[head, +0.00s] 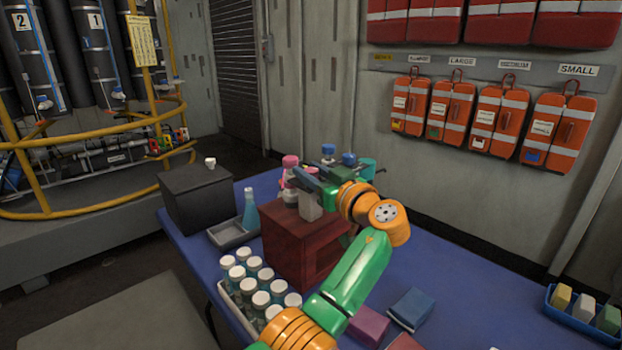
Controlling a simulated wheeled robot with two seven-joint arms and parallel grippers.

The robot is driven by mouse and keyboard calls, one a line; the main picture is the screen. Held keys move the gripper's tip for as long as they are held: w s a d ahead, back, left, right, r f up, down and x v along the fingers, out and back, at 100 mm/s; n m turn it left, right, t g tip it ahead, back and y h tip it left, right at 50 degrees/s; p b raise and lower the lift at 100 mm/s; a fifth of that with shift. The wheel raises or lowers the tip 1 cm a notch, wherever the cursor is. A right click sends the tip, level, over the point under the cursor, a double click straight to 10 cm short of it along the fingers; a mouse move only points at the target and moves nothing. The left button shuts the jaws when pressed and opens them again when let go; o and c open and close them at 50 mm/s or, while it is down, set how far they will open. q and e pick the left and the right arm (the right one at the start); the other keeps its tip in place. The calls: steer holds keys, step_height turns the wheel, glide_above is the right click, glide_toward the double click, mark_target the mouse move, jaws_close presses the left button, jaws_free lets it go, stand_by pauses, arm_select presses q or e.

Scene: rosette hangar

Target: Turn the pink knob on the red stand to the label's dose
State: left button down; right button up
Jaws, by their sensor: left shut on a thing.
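The dark red stand (283,238) is a box-like block with an open front, standing on the blue table. My left gripper (309,188) is over its top, coming in from the right side of the stand. It is shut, with a small pink part, apparently the pink knob (312,170), showing at its fingers. The gripper hides most of the knob, so its angle and any dose marks cannot be read. A bottle with a pink cap (290,160) stands close by at the stand's top left. No readable dose label shows. My right gripper is out of view.
A dark box (195,197) with a white knob and a grey tray (232,233) with a blue flask stand left. A rack of white-capped vials (257,285) is in front. Blue-capped bottles (348,158) are behind my gripper. Small boxes (410,308) lie front right.

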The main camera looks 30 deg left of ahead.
mark_target(315, 174)
arm_select(q)
steer(key=shift+r+g, duration=0.1)
steer(key=shift+g, duration=0.2)
steer(key=c, duration=0.8)
jaws_free()
steer(key=shift+o, duration=0.2)
steer(key=shift+a, duration=0.1)
steer(key=shift+s+d, duration=0.1)
steer(key=shift+d, duration=0.25)
steer(key=b+v, duration=0.2)
steer(key=v, duration=0.4)
steer(key=shift+s+d, duration=0.1)
steer(key=shift+d, duration=0.1)
